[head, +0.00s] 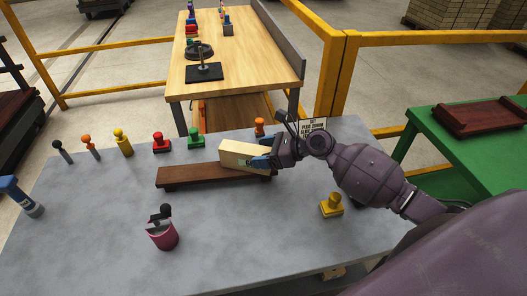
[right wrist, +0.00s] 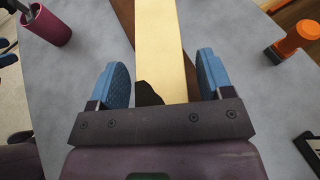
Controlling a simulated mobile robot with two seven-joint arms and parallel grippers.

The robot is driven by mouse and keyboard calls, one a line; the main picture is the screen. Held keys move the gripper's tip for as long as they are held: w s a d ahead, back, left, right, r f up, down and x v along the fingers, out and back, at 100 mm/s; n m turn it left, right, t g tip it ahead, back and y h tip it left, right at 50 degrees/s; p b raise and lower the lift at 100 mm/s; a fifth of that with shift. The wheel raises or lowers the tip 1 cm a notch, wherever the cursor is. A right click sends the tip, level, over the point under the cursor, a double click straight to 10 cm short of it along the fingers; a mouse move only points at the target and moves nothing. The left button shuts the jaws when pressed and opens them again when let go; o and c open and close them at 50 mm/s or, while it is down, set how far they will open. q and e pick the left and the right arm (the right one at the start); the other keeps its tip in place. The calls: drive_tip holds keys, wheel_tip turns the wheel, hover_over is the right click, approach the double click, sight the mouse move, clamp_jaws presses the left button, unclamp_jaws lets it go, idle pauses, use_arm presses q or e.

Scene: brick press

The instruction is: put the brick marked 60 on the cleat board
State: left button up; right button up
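A pale yellow brick (head: 235,152) is at the right end of the long brown board (head: 190,176) on the grey table. The brick appears to rest on the board; no number on it can be read. My right gripper (head: 262,162) is at the brick's right end. In the right wrist view the brick (right wrist: 160,40) lies between my right gripper's blue fingers (right wrist: 163,82), with a gap on each side, so the gripper is open. The brown board (right wrist: 126,28) shows beneath and beside the brick.
Red (head: 161,143), green (head: 196,138) and yellow (head: 123,142) stamps stand behind the board. A dark pink cup (head: 163,236) stands in front, and another yellow stamp (head: 331,205) at right. An orange stamp (head: 260,127) stands behind my gripper. The front middle is clear.

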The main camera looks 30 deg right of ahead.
drive_tip(key=shift+r, duration=0.2)
use_arm(q)
drive_tip(key=shift+w+r+p, duration=0.2)
drive_tip(key=shift+r+p, duration=0.25)
drive_tip(key=shift+r, duration=0.1)
use_arm(e)
drive_tip(key=v, duration=1.2)
drive_tip(key=shift+s+f, duration=0.1)
